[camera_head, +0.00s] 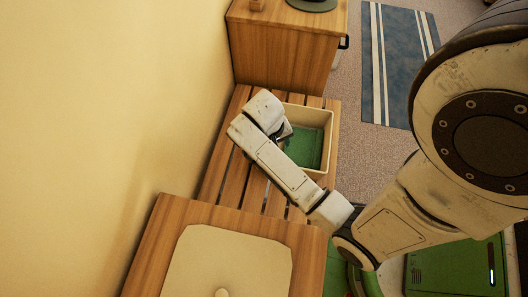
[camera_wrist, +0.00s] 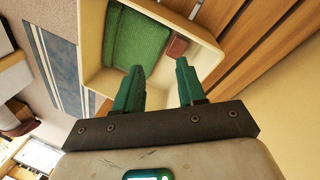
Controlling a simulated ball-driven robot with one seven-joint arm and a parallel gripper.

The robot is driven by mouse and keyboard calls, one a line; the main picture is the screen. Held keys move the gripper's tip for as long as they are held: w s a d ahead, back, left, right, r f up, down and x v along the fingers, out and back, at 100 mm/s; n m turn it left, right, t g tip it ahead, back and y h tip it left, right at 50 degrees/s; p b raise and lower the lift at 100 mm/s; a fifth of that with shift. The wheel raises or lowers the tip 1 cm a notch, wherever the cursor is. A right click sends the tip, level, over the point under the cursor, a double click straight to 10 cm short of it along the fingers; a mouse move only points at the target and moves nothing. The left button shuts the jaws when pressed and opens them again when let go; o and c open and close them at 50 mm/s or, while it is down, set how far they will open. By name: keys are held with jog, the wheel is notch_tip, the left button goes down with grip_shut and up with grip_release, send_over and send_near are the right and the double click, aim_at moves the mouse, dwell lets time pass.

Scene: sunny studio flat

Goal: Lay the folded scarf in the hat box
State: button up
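A cream open box (camera_head: 327,123), which looks like the hat box, stands on a slatted wooden bench. It also shows in the wrist view (camera_wrist: 93,45). A green folded cloth (camera_head: 304,146), which looks like the scarf, lies flat inside it, and the wrist view shows its ribbed surface (camera_wrist: 138,42). A small reddish-brown item (camera_wrist: 176,47) sits beside the cloth in the box. My gripper (camera_wrist: 159,85) is open, its two green fingers apart with nothing between them, near the box's rim. In the head view my arm covers the box's left side and hides the fingers.
The slatted bench (camera_head: 232,176) runs along the yellow wall. A wooden cabinet (camera_head: 282,55) with a dark round item (camera_head: 312,3) stands behind it. A nearer wooden top (camera_head: 150,245) carries a cream panel (camera_head: 225,265). A blue striped rug (camera_head: 398,65) lies on the floor at right.

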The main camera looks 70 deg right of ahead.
jog(key=a+r+n+t+y, duration=0.1)
jog(key=a+r+n, duration=0.1)
jog(key=a+n, duration=0.3)
jog(key=a+r+n+t, duration=0.2)
jog(key=a+r+n, duration=0.1)
jog(key=a, duration=0.5)
jog(key=shift+w+a+r+n+y, duration=0.3)
jog(key=shift+w+n+y, duration=0.1)
jog(key=shift+n, duration=0.5)
jog(key=shift+s, duration=0.1)
